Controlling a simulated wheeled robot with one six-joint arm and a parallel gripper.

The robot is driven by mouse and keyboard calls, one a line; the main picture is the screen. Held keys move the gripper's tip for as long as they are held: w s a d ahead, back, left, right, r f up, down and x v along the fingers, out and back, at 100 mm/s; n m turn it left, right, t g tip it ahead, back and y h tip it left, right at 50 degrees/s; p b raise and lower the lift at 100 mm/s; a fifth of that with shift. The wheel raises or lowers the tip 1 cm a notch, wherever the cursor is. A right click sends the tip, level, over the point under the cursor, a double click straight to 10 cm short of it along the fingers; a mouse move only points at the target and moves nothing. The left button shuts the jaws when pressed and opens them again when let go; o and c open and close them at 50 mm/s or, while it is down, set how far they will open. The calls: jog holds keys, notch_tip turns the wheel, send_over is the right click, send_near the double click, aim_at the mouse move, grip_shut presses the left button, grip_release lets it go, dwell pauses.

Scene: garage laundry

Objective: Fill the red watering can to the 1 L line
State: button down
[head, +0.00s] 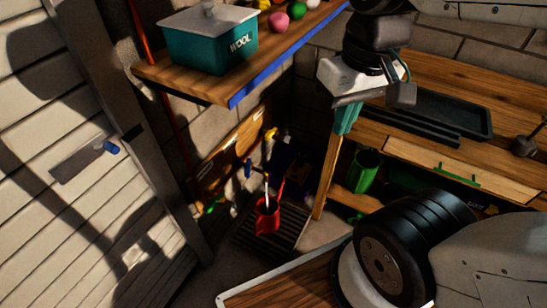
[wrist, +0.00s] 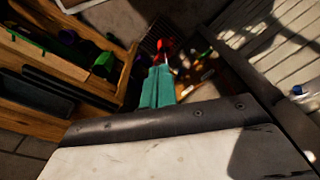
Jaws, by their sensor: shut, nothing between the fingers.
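The red watering can (head: 268,216) stands on a dark slatted grate (head: 243,237) on the floor, in the corner below the shelf. A tap with a blue handle (head: 249,168) is on the wall just above it. A thin pale streak runs from the tap toward the can; I cannot tell whether it is water. The 1 L line and the level inside are too small to see. My gripper (head: 344,130) has teal fingers, shut and empty, in front of the workbench, up and right of the can. In the wrist view the can (wrist: 166,44) shows beyond the fingers (wrist: 157,88).
A teal wool box (head: 208,42) sits on the wooden shelf (head: 180,82) at upper left. The workbench (head: 440,80) at right bears a black tray (head: 443,112). A green cylinder (head: 364,170) stands beneath it. A slatted door (head: 60,200) is at left.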

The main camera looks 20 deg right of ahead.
jog(key=w+d+f+m+g+y, duration=0.15)
jog(key=w+f+m+y, duration=0.85)
jog(key=w+f, duration=1.45)
jog(key=w+d+f+m+t+h, duration=0.1)
jog(key=w+d+f+m+t, duration=0.2)
jog(key=w+f+m, duration=0.65)
jog(key=m+t+h, duration=0.1)
jog(key=m, duration=0.2)
send_near(248, 166)
notch_tip(248, 166, down, 6)
jog(key=s, duration=0.2)
jog(key=a, duration=0.1)
jog(key=w+a, duration=0.2)
jog(key=shift+a+f, duration=0.15)
jog(key=shift+a, duration=0.05)
